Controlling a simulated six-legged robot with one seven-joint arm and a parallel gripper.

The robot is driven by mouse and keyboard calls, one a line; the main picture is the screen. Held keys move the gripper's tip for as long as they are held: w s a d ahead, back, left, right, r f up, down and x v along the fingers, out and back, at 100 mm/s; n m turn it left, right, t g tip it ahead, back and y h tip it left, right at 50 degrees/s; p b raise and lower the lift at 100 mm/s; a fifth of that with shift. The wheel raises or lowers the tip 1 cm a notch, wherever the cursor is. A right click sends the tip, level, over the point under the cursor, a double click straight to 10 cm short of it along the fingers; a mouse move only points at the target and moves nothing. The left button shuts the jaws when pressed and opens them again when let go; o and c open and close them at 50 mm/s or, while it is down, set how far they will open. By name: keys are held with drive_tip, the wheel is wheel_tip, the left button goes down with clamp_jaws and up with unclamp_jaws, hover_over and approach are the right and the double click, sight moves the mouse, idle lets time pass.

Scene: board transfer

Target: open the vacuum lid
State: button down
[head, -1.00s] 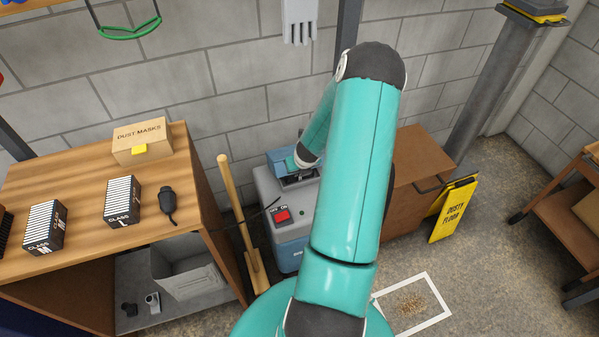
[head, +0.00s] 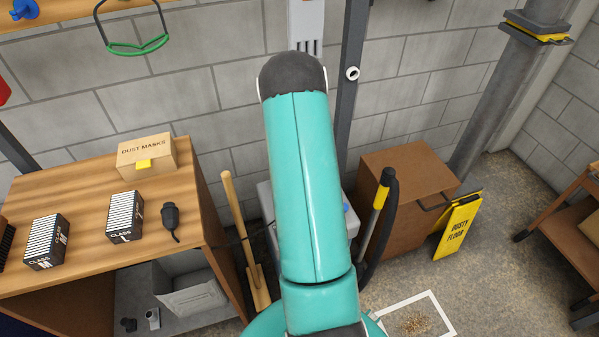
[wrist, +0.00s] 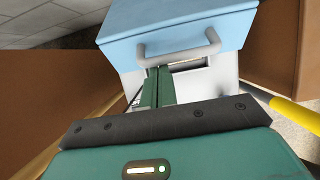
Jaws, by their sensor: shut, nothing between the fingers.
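The vacuum is mostly hidden behind my arm in the head view; a strip of its grey body (head: 265,196) shows at the arm's left edge. In the wrist view its light blue lid (wrist: 125,38) fills the top middle, with a grey bar handle (wrist: 208,46) on its front. The pale vacuum body (wrist: 222,75) lies below the lid, with a slot-like opening near the handle. My gripper (wrist: 158,72) is shut and empty, its green fingers pointing at the lid just below the handle. I cannot tell whether the fingertips touch the handle or lid.
A wooden bench (head: 80,195) with boxes stands left, and a wooden-handled shovel (head: 238,230) leans beside it.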

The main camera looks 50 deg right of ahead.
drive_tip(key=w+d+r, duration=0.3)
drive_tip(key=w+d, duration=0.3)
drive_tip(key=w, duration=0.5)
drive_tip(key=shift+d+r, duration=0.2)
drive_tip(key=shift+d, duration=0.1)
